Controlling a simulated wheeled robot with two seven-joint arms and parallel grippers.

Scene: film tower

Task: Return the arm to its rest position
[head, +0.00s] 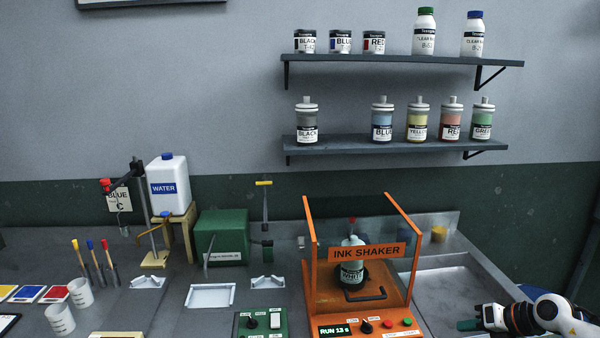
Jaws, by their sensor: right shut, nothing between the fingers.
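My right gripper (468,325) is at the lower right, its arm coming in from the right edge. It is shut and empty, apart from the orange ink shaker (307,285). A bottle labelled WHITE (352,262) stands upright inside the shaker behind its clear front. The shaker's small display reads RUN 13 and a further character that is hard to read. My left gripper does not show.
A sink-like metal tray (447,285) lies beside the shaker, near my right gripper. A green box (221,236), a water container (169,186) and white cups (60,319) stand at the left. Two wall shelves (395,150) hold several bottles and cans.

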